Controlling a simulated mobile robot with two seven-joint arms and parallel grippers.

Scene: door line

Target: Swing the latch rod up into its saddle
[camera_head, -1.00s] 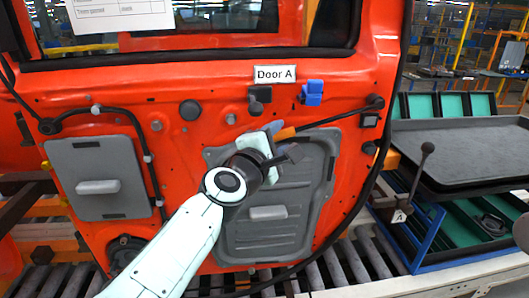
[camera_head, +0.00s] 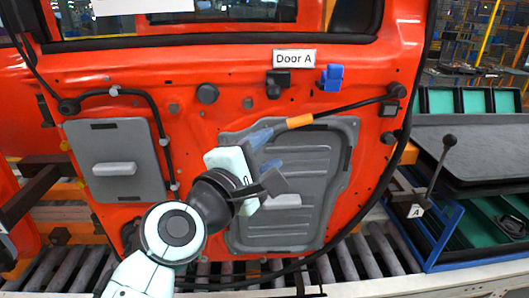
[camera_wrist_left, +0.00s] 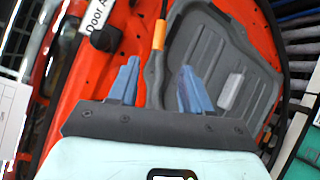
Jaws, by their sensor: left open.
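The latch rod is a thin black rod with an orange sleeve (camera_head: 300,121). In the head view it slopes down to the left from its pivot (camera_head: 395,91) at the door's right side. The blue saddle (camera_head: 332,78) sits above the rod, apart from it. My left gripper (camera_head: 270,150) is open in front of the door, its blue fingers near the sleeve's left end. In the left wrist view the orange sleeve (camera_wrist_left: 159,35) and the rod's dark end appear between the spread fingers (camera_wrist_left: 160,88). I cannot tell whether they touch. My right gripper is not in view.
The red door has a "Door A" label (camera_head: 294,58), a black clip (camera_head: 277,84) beside the saddle, and a grey panel (camera_head: 320,215) behind my gripper. A lever (camera_head: 440,170) and a dark tray (camera_head: 490,150) stand at the right. Rollers (camera_head: 350,265) run below.

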